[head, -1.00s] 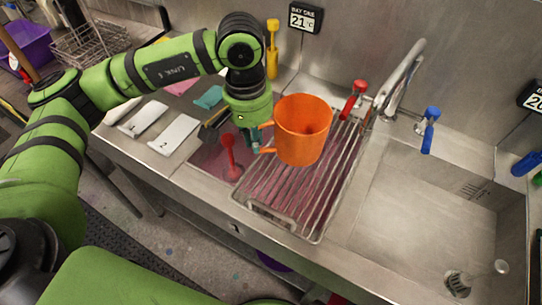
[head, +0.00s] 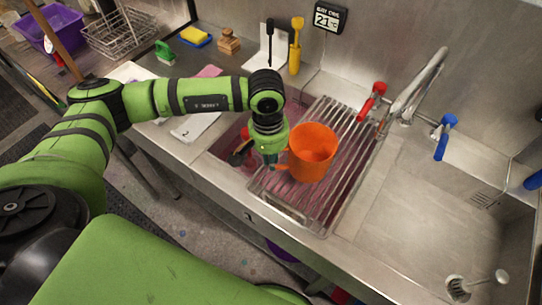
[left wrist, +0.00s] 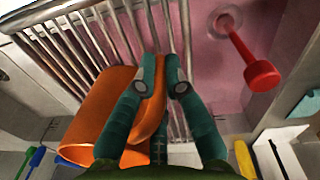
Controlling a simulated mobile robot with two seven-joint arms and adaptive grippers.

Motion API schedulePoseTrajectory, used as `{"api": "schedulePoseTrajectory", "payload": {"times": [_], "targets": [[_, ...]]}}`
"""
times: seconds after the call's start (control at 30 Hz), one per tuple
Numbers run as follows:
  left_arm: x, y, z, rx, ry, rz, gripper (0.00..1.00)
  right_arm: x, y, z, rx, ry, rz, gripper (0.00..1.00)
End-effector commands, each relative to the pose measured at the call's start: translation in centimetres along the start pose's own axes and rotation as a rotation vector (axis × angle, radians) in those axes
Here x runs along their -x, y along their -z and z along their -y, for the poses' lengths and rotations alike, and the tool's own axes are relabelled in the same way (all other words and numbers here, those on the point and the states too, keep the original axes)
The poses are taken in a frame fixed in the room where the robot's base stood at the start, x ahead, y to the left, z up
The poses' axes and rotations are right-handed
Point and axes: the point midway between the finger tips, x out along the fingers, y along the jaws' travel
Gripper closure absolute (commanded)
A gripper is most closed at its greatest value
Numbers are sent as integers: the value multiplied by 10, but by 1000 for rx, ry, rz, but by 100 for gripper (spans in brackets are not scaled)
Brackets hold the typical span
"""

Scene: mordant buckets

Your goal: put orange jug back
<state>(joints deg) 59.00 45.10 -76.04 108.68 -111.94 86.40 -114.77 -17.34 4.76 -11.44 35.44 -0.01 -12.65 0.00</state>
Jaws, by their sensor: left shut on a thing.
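The orange jug (head: 312,153) is upright at the wire drain rack over the sink with pink liquid. I cannot tell whether its base touches the rack bars. My left gripper (head: 272,160) is shut on the jug's handle, on the jug's left side. In the left wrist view the teal fingers (left wrist: 161,80) close around the orange handle, and the jug body (left wrist: 100,115) lies to their left, with the rack bars (left wrist: 100,30) beyond. My right gripper is not in view.
A red-handled plunger (left wrist: 262,75) stands in the pink sink beside the rack. A red tap handle (head: 372,100), curved faucet (head: 425,85) and blue tap handle (head: 444,135) stand to the right. White cards and tools line the left counter.

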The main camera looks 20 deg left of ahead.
Motion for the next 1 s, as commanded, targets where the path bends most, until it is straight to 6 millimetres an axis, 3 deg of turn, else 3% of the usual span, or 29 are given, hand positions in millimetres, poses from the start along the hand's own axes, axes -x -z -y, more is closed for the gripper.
{"api": "schedulePoseTrajectory", "payload": {"times": [0.07, 0.13, 0.17, 0.6, 0.63, 1.0], "targets": [[-3, 0, 0, 0, -1, -1, 100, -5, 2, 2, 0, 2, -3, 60], [-2, 0, 0, 0, 0, -1, 72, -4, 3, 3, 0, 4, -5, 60], [-2, 0, 0, 0, 0, 0, 65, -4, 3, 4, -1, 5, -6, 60], [5, 0, 0, 1, 0, 1, 65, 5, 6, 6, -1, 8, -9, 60], [5, 1, 0, 0, -1, -3, 65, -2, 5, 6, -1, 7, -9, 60], [79, 1, 0, -1, -2, -7, 65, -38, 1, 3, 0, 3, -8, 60]]}}
